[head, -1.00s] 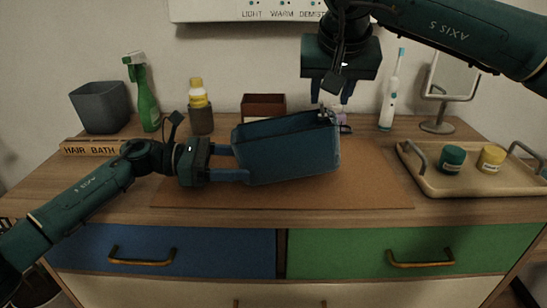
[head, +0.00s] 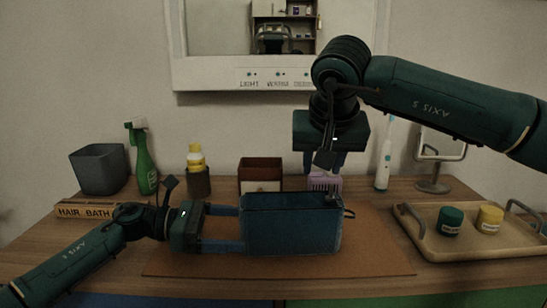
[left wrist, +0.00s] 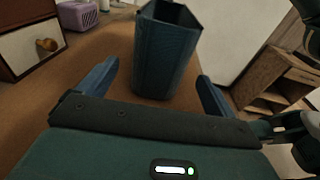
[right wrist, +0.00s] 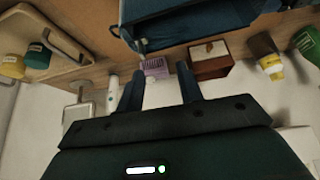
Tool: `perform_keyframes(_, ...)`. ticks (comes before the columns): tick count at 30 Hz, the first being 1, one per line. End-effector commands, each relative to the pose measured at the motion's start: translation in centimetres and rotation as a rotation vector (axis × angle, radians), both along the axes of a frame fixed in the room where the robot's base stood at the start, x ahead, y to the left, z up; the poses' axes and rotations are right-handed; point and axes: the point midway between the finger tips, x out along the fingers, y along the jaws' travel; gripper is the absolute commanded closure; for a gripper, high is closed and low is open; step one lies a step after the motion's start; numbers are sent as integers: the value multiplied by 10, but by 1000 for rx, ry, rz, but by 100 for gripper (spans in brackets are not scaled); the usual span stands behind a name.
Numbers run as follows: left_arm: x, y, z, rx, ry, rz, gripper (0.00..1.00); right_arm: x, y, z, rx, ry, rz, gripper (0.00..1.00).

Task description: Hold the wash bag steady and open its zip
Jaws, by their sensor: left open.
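The blue wash bag (head: 292,222) stands upright on the brown mat. Its top shows a dark opening in the left wrist view (left wrist: 166,55). A small metallic zip pull (head: 331,198) sits at the top of its right end. My left gripper (head: 240,229) is open at the bag's left end. In the left wrist view the bag's end lies between and just ahead of its fingertips, with gaps beside it. My right gripper (head: 325,172) points down above the bag's right end. Its fingers are apart with nothing between them in the right wrist view (right wrist: 157,80).
Behind the bag stand a small drawer box (head: 261,175), a purple basket (head: 324,182) and a toothbrush (head: 384,155). A tray (head: 470,245) with two jars is at right. A spray bottle (head: 143,165) and grey bin (head: 98,170) are at left. The mat (head: 380,262) is otherwise clear.

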Motion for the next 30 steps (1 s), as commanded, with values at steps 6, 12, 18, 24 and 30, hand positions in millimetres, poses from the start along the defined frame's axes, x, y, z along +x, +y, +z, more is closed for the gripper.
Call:
perform_keyframes(6,-3,44,4,2,0,7,8,0,0,0,0,0,0,64)
perform_keyframes(12,-6,84,8,0,-1,5,8,0,0,0,0,0,0,64)
perform_keyframes(18,-8,107,11,0,1,3,8,0,0,0,0,0,0,64)
perform_keyframes(24,-9,112,11,0,0,2,8,0,0,0,0,0,0,64)
perform_keyframes(30,-9,111,11,0,0,2,8,0,0,0,0,0,0,64)
